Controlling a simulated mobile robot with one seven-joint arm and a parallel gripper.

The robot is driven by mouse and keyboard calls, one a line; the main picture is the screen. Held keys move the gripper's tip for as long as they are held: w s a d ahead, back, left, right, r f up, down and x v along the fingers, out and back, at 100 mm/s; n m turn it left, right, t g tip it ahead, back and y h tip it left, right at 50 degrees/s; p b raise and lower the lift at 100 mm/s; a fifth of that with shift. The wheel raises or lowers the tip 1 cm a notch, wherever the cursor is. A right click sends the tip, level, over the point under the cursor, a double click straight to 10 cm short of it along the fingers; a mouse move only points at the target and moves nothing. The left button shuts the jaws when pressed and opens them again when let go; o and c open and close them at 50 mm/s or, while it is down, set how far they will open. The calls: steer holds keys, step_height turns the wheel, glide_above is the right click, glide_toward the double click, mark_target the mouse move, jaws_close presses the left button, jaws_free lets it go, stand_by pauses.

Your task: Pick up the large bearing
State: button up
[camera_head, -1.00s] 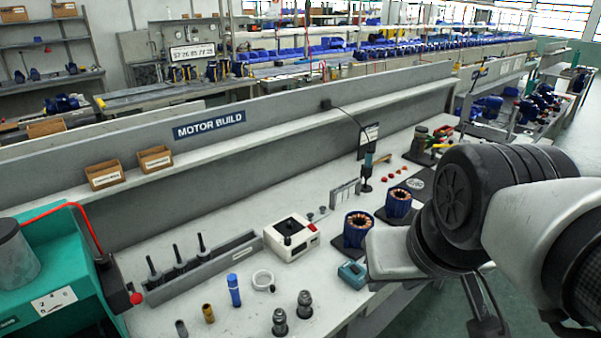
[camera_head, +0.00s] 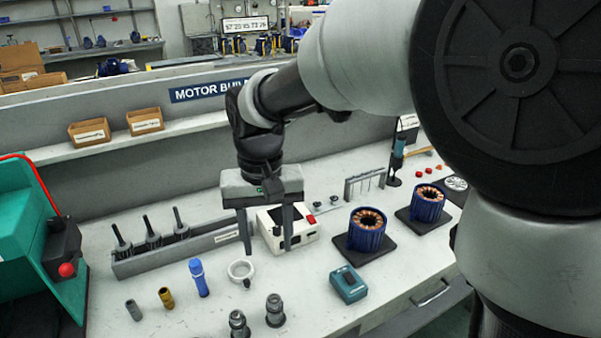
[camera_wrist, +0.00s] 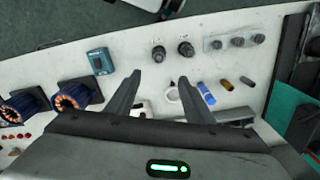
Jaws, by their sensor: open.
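My gripper (camera_head: 266,248) is open and empty, fingers pointing down above the bench, in front of the white box with a red button (camera_head: 305,232). It also shows in the wrist view (camera_wrist: 159,77). I cannot tell for sure which part is the large bearing. Two dark stepped metal parts (camera_head: 275,311) (camera_head: 238,323) stand upright nearer the front. Small grey round parts lie behind the box, partly hidden.
A tray with upright shafts (camera_head: 180,247) lies behind. Two copper-wound stators (camera_head: 367,230) (camera_head: 427,204) and a teal device (camera_head: 348,284) are to the right.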

steer(key=b, duration=0.2)
glide_above(274, 303)
steer(key=f, duration=1.2)
steer(key=shift+w+a+f, duration=0.1)
steer(key=shift+a, duration=0.1)
steer(key=shift+w+d+f, duration=0.1)
steer(key=shift+f, duration=1.35)
steer(key=shift+w+d+f, duration=0.1)
steer(key=shift+f, duration=1.3)
steer(key=c, duration=0.9)
